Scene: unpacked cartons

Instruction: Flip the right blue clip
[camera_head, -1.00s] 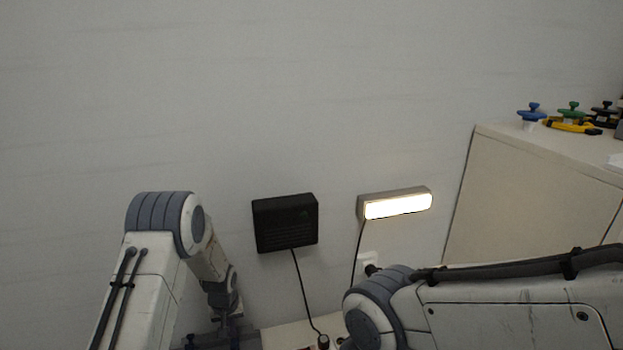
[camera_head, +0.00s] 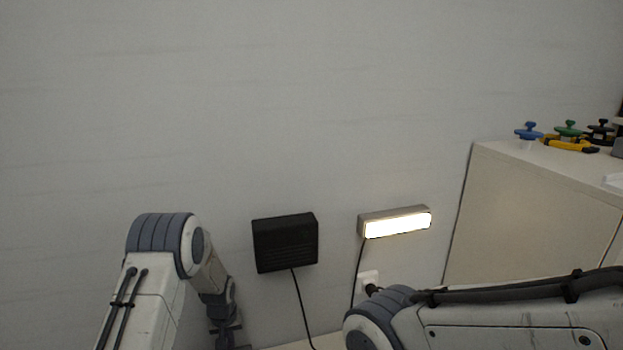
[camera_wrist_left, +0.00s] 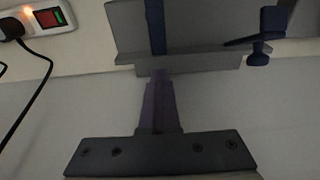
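In the left wrist view a dark blue clip-like piece (camera_wrist_left: 262,38) sits at the right end of a grey bracket (camera_wrist_left: 200,62). My left gripper (camera_head: 228,338) is at the bottom of the head view, cut by the frame edge, near the wall. In the wrist view a dark screwed bar and a purple piece rise toward the bracket; the finger opening does not show clearly. My right arm enters the head view at right; its gripper is outside the picture.
A white power strip (camera_wrist_left: 42,20) with a lit red switch and cables is at the wrist view's upper left. A black box (camera_head: 285,243) and a lit lamp (camera_head: 397,222) are on the wall. A cabinet (camera_head: 535,205) at right carries blue, green and dark knobbed pieces and a yellow tool (camera_head: 570,145).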

